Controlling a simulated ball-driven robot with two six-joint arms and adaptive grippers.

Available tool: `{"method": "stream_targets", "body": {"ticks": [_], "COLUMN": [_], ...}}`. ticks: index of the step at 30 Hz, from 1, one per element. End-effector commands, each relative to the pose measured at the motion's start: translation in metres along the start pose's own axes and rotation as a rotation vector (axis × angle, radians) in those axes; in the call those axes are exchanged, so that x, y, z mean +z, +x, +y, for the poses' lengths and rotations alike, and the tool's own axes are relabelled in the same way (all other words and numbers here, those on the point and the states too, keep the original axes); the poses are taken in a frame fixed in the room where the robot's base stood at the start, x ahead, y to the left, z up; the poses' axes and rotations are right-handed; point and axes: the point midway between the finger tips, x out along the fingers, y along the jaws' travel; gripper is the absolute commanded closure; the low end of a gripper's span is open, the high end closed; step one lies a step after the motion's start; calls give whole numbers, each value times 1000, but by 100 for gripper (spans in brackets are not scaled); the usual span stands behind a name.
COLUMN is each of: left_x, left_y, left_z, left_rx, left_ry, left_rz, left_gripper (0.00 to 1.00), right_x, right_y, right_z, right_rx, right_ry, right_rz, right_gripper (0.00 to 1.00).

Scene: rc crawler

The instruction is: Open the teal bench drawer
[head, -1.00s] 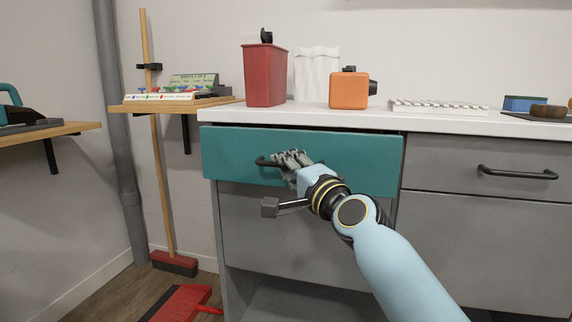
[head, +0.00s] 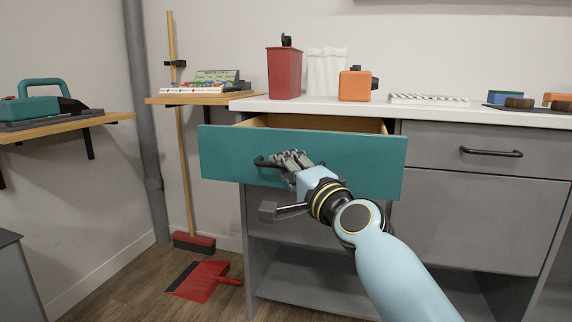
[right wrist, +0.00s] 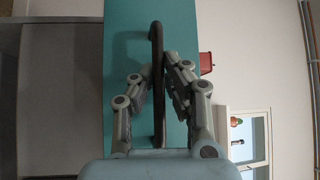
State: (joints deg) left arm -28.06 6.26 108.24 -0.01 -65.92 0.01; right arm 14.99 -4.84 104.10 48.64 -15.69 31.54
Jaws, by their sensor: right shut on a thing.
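The teal bench drawer (head: 228,155) stands partly pulled out of the bench in the head view, with its wooden inside showing behind the front. Its dark bar handle (head: 262,162) is on the drawer front. My right gripper (head: 290,160) is shut on the handle. In the right wrist view the handle (right wrist: 157,60) runs upright between the two fingers of my right gripper (right wrist: 160,80), with the teal front (right wrist: 125,40) behind it. My left gripper is not in view.
On the white benchtop (head: 420,112) stand a red container (head: 284,74), a white container (head: 326,72) and an orange canister (head: 355,86). A grey drawer (head: 450,150) is to the right. A red dustpan (head: 203,280) and a broom (head: 193,242) are on the floor at left.

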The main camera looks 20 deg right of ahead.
Motion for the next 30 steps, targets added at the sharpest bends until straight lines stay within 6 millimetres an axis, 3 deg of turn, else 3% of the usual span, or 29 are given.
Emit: {"method": "stream_targets", "body": {"ticks": [5, 6, 11, 22, 30], "left_x": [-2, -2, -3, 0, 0], "left_y": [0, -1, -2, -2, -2], "left_z": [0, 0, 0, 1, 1], "left_rx": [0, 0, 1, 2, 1], "left_ry": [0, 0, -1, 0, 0], "left_rz": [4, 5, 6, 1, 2], "left_gripper": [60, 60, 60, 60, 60], "right_x": [1, 1, 1, 0, 0], "right_y": [-2, -2, -1, -8, -64], "right_z": [7, 7, 5, 3, 4], "right_rx": [12, 12, 9, 5, 8], "right_ry": [-3, -3, -2, 0, -2], "right_rz": [-3, -3, -2, 0, -1], "right_gripper": [100, 87, 66, 66, 66]}}
